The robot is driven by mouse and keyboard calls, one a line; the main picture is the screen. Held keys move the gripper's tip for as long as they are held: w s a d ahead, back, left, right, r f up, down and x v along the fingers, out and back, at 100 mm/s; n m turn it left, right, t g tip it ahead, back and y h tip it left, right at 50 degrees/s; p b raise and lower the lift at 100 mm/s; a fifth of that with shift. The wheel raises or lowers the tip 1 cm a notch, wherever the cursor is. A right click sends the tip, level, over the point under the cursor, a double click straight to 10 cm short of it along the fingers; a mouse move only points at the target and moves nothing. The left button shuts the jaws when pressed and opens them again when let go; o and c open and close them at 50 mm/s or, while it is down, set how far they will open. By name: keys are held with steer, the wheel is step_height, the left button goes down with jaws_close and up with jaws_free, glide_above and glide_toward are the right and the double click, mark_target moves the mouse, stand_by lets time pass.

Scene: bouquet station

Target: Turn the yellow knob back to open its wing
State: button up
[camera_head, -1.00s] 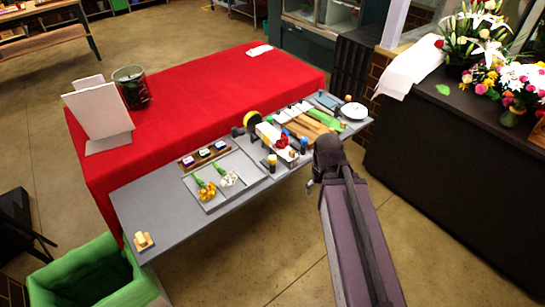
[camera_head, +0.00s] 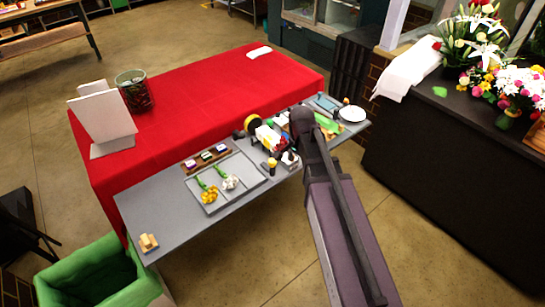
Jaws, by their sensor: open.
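The yellow knob (camera_head: 272,162) appears as a small yellow-topped post at the front edge of the grey table, beside the middle fixture. My gripper (camera_head: 290,160) is just right of the knob, seemingly apart from it, and open. The fixture (camera_head: 267,138) holds white, red and green pieces; which part is the knob's wing is too small to tell. My arm covers the fixture's right side and the blue-topped post.
A grey tray (camera_head: 226,206) with yellow and white flowers lies left of the knob. A white plate (camera_head: 352,113) is at the right end. The table's front left is mostly clear.

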mark_target(272, 160)
steer(key=w+a+r+m+p, duration=0.4)
steer(key=w+a+m, duration=0.4)
steer(key=w+m, duration=0.2)
steer(key=shift+r, duration=0.25)
steer(key=shift+s+f, duration=0.1)
steer(key=shift+f, duration=0.05)
step_height(272, 160, down, 14)
steer(key=b, duration=1.3)
steer(key=shift+r+b, duration=0.25)
steer(key=shift+b, duration=0.15)
steer(key=shift+c, duration=0.2)
jaws_close()
